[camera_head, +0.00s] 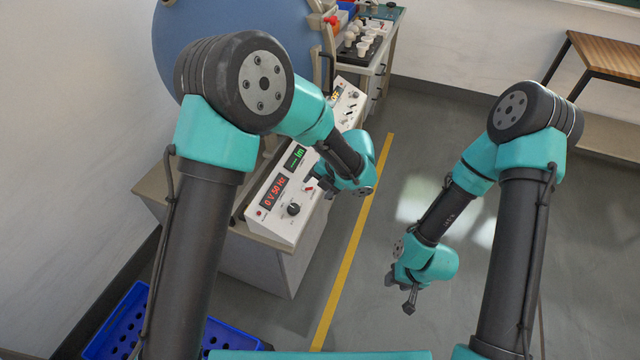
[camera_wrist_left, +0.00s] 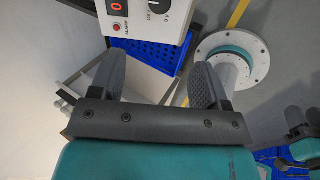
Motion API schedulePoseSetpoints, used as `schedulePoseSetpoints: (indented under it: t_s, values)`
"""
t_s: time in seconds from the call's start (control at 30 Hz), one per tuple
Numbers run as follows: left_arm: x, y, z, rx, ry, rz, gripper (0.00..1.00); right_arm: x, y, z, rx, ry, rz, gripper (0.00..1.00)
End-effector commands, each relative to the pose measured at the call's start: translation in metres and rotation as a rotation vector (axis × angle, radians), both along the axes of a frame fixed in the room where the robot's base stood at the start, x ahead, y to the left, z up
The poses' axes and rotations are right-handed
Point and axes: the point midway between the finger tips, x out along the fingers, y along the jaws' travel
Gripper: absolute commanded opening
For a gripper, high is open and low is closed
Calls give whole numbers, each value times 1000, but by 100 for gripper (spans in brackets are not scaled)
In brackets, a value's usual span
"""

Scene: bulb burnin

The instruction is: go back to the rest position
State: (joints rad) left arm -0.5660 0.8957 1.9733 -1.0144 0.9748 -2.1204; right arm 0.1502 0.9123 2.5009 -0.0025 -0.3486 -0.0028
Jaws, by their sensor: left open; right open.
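My left gripper shows in the left wrist view (camera_wrist_left: 158,82) with its two dark fingers spread and nothing between them. In the head view my left arm reaches over the white control console (camera_head: 272,222), and its wrist hides part of the console's right edge; the fingers are mostly hidden there. My right gripper (camera_head: 408,300) hangs over the open grey floor, apart from any object. It is small in the head view, and I see nothing held in it.
A blue crate (camera_head: 120,325) stands on the floor at lower left. Floor right of the yellow line (camera_head: 345,265) is clear.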

Motion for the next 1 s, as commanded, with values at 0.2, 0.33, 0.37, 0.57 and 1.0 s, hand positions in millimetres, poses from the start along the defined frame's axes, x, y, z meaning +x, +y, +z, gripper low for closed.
schedulePoseSetpoints:
  t_s: [0.2, 0.33, 0.37, 0.57, 1.0]
  values:
    - [0, 0, 1, 0, 0, 0, 69, 0, 0, 0, 0, 0, 0, 43]
    - [0, 0, 1, 0, 0, 0, 69, 0, 0, 0, 0, 0, 0, 43]
    - [0, 0, 1, 0, 0, 0, 69, 0, 0, 0, 0, 0, 0, 43]
    - [-2, 3, -4, -13, 2, 27, 69, 0, 0, 0, 0, 0, 0, 43]
    - [-63, 71, -96, -307, 10, 907, 69, 0, 0, 0, 0, 0, 0, 43]
